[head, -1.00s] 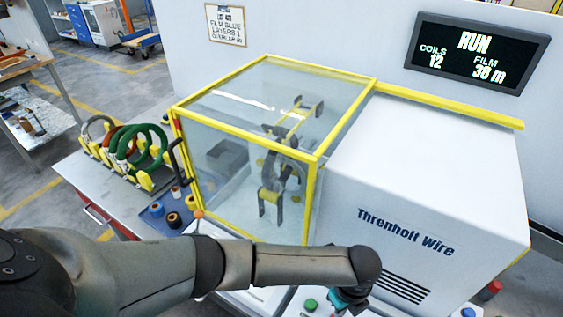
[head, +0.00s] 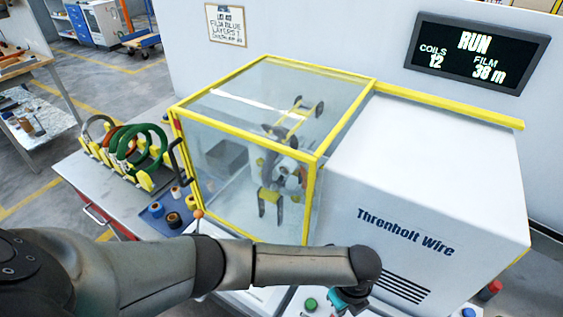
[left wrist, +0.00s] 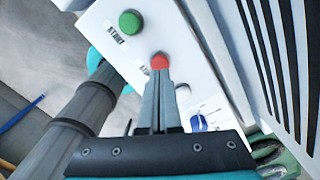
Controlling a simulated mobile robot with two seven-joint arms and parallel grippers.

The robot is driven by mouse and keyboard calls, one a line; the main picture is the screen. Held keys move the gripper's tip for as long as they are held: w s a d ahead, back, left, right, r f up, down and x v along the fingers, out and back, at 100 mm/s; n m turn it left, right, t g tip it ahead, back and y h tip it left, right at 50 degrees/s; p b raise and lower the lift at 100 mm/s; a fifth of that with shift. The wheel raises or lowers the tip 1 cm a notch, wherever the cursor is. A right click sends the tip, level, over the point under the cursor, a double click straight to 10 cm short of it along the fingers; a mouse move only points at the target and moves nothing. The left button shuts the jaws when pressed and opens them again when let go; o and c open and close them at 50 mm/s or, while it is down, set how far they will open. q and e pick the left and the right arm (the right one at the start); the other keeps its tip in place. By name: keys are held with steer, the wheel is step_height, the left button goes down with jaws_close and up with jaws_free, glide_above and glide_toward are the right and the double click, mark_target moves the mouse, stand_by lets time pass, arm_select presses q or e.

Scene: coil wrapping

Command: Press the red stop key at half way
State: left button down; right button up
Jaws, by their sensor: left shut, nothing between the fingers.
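The red stop key (left wrist: 160,61) shows in the left wrist view, right at the tips of my left gripper (left wrist: 160,75). That gripper is shut and empty, pointing at the key. I cannot tell whether the tips touch it. In the head view my left arm hides the red key, and only a teal part of the gripper (head: 350,297) shows past the arm. The wrapping machine (head: 440,170) has a screen (head: 477,53) reading RUN, coils 12, film 38 m. Its wrapping head (head: 283,172) is inside the clear guard (head: 225,120). My right gripper is not in view.
A green key (left wrist: 130,22) sits beside the red one on the white panel (left wrist: 100,28). A blue key (head: 468,312) is at the lower right of the head view. Several coils (head: 138,145) stand on a rack at the left. A black guard handle (head: 180,160) is near my arm.

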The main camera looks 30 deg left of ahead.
arm_select(q)
steer(key=shift+f, duration=0.1)
stand_by(0.3)
steer(key=shift+f+b, duration=1.1)
steer(key=shift+f, duration=0.35)
step_height(320, 180, up, 6)
steer(key=p, duration=0.6)
steer(key=shift+r+p, duration=0.15)
steer(key=shift+p, duration=0.25)
